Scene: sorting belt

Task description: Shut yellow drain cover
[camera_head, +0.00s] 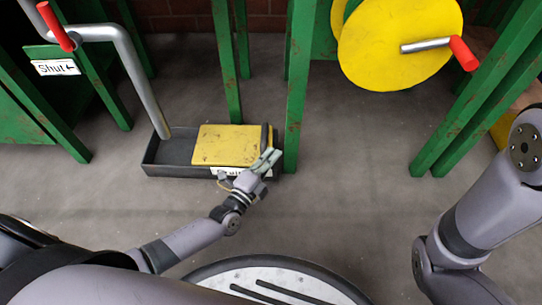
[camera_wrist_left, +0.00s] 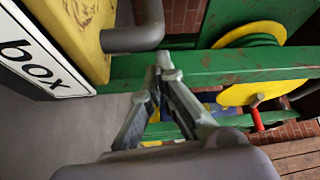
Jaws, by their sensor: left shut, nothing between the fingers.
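The yellow drain cover (camera_head: 228,145) lies over the right part of a low dark tray (camera_head: 172,152) on the floor. The left part of the tray is uncovered. The cover's yellow edge (camera_wrist_left: 82,32) and its dark grey bar handle (camera_wrist_left: 133,38) also show in the left wrist view. My left gripper (camera_head: 268,158) is shut and empty at the cover's front right corner, close to the handle. In the left wrist view its fingertips (camera_wrist_left: 165,68) are together just below the handle; I cannot tell whether they touch it. My right gripper is out of view.
A green post (camera_head: 297,100) stands close to the right of the tray. A grey crank pipe (camera_head: 135,75) with a red grip and a "Shut" sign (camera_head: 56,67) are at left. A yellow wheel (camera_head: 395,45) is at upper right. The floor between the posts is clear.

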